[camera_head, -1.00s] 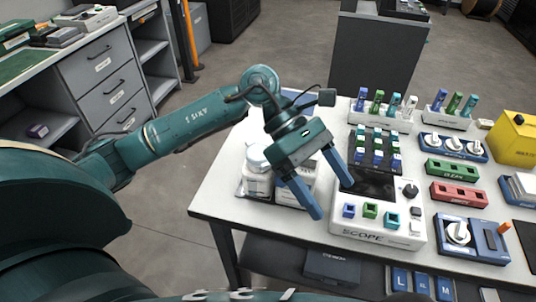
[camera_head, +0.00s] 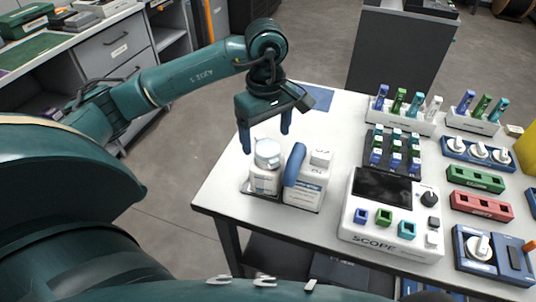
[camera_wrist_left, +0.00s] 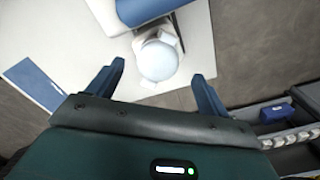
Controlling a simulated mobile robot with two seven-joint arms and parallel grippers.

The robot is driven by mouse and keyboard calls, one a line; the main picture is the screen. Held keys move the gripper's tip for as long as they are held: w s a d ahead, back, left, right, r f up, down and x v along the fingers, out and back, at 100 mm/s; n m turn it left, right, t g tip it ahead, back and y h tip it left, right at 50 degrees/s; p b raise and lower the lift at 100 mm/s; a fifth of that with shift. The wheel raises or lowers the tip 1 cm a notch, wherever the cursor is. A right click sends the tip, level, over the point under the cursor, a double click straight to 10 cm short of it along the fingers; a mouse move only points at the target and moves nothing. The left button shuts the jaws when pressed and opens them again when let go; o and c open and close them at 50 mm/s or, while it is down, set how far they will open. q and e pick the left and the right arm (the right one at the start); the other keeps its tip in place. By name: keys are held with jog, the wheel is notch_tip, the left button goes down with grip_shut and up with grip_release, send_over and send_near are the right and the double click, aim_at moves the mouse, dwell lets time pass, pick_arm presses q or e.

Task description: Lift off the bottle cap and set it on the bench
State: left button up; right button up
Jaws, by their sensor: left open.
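In the head view, a white bottle (camera_head: 264,181) with a round pale cap (camera_head: 267,151) stands upright near the bench's left end. The cap sits on the bottle's top. My left gripper (camera_head: 266,130) is open and empty, pointing down, with its two blue fingers above and behind the cap. In the left wrist view, the cap (camera_wrist_left: 158,60) shows as a pale disc between and just beyond the open fingertips (camera_wrist_left: 157,72). Contact between fingers and cap is not visible. The bench (camera_head: 222,190) is white. My right gripper is not in view.
A second white container (camera_head: 306,190) with a blue rounded part (camera_head: 294,165) stands close right of the bottle. The scope unit (camera_head: 390,225) and racks of coloured pieces fill the bench further right. Bare bench lies left of the bottle and behind it, near a blue sheet (camera_head: 316,98).

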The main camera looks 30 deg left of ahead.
aim_at(268, 148)
pick_arm(q)
jog(key=f, duration=0.5)
jog(key=shift+d+f+p, duration=0.1)
jog(key=shift+d+p, duration=0.1)
jog(key=shift+p, duration=0.2)
jog(key=c, duration=1)
notch_tip(268, 148, up, 10)
jog(key=shift+r+b, duration=0.1)
jog(key=shift+b, duration=0.2)
jog(key=o, duration=0.4)
jog(key=c, duration=0.4)
jog(key=shift+w, duration=0.1)
